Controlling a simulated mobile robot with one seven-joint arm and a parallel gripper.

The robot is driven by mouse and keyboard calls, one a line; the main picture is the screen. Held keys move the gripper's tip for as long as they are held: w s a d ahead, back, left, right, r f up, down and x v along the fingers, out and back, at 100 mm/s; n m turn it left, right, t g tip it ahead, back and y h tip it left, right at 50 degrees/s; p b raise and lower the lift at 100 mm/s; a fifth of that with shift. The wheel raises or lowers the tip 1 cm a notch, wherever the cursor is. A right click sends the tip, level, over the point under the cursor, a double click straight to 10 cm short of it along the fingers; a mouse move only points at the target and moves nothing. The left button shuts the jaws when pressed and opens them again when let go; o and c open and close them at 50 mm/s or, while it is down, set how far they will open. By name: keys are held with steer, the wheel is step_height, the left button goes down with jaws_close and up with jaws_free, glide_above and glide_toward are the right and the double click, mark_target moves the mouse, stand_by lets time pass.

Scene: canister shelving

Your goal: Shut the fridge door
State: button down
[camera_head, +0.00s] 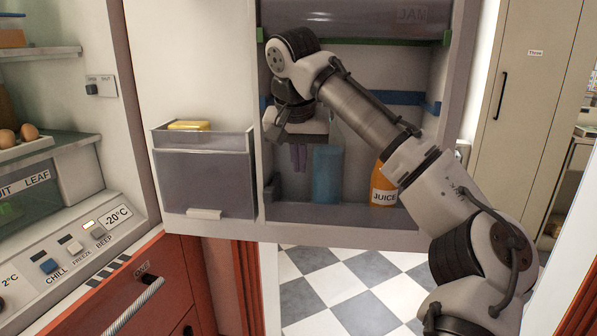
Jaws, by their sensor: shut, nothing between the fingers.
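The fridge door (190,65) stands open and shows its inner side across the middle of the head view. Its bins hold an orange juice bottle (383,185), a blue bottle (327,174) and something yellow (189,126) in the left bin. The fridge body (120,178) is at the left, with its lit interior exposed. My gripper (298,160) is shut and empty, pointing down in front of the door's right-hand bin section, left of the blue bottle. I cannot tell whether it touches the door. My arm hides part of the bins.
Eggs (22,134) sit on a fridge shelf at the left. An orange-red drawer unit (125,295) with a metal handle stands below the fridge. Tall beige cabinets (525,80) are behind at the right. The checkered floor (345,280) shows clear below the door.

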steer(key=p, duration=0.2)
glide_above(299, 221)
steer(key=w, duration=0.1)
step_height(299, 221, down, 9)
steer(key=shift+w+d+r, duration=0.15)
steer(key=shift+r, duration=0.05)
steer(key=shift+b, duration=0.3)
